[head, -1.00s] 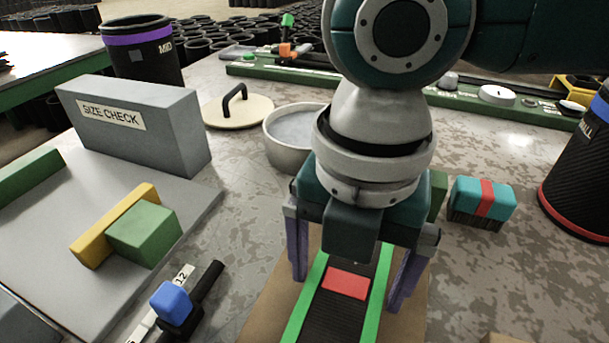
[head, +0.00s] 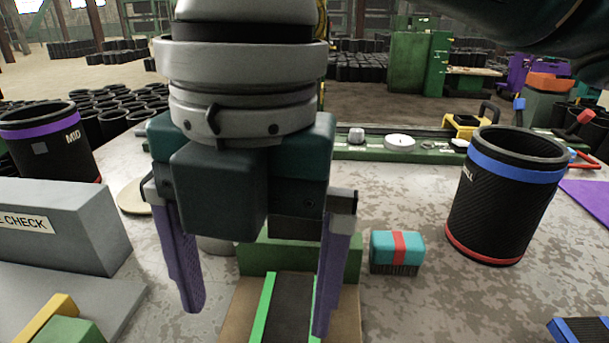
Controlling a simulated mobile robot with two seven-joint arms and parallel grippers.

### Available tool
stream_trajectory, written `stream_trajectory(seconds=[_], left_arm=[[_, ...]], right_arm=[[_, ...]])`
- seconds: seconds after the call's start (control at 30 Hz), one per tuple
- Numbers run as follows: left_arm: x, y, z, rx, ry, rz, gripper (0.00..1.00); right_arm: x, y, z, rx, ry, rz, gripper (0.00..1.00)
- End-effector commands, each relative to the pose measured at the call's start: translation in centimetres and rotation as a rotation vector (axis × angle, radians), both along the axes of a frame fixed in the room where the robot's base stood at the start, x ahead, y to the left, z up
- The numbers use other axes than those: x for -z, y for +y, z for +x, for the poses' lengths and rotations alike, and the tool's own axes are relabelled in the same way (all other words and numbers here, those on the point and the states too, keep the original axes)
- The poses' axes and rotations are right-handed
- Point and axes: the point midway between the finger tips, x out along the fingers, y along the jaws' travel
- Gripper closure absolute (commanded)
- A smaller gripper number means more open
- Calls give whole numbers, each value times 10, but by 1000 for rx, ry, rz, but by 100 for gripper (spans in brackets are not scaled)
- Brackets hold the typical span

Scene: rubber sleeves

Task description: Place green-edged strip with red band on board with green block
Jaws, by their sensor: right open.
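The black strip with bright green edges (head: 288,307) lies lengthwise on the tan board (head: 237,306) at the bottom centre. Its near part is cut off by the frame, and the red band is not visible. The board's green block (head: 343,259) stands across the far end of the strip, partly hidden by my right gripper. My right gripper (head: 256,315) is open, its purple fingers pointing down, with nothing seen between them. The right finger overlaps the strip's right edge in the picture; I cannot tell whether they touch. My left gripper is out of view.
A teal brush with a red band (head: 397,250) stands right of the board. A black sleeve with blue and red rings (head: 508,195) stands further right. The grey size check block (head: 92,237) is at left. A green rail (head: 430,155) crosses the table's back.

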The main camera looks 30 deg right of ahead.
Motion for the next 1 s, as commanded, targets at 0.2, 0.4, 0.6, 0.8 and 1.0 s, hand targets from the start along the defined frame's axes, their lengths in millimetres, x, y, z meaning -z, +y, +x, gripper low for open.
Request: stream_trajectory(seconds=[0.2, 0.4, 0.6, 0.8, 1.0], left_arm=[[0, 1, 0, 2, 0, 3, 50], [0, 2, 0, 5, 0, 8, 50], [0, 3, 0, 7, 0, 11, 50], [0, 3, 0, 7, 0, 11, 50], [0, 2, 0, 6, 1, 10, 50]], right_arm=[[24, 60, -33, 367, 28, 290, 0], [37, 61, -42, 1001, 97, 505, 0], [72, -12, -62, 1732, 99, 510, 0], [96, -88, -101, 2187, -13, 400, 0], [100, -111, -116, 2304, -67, 356, 0]])
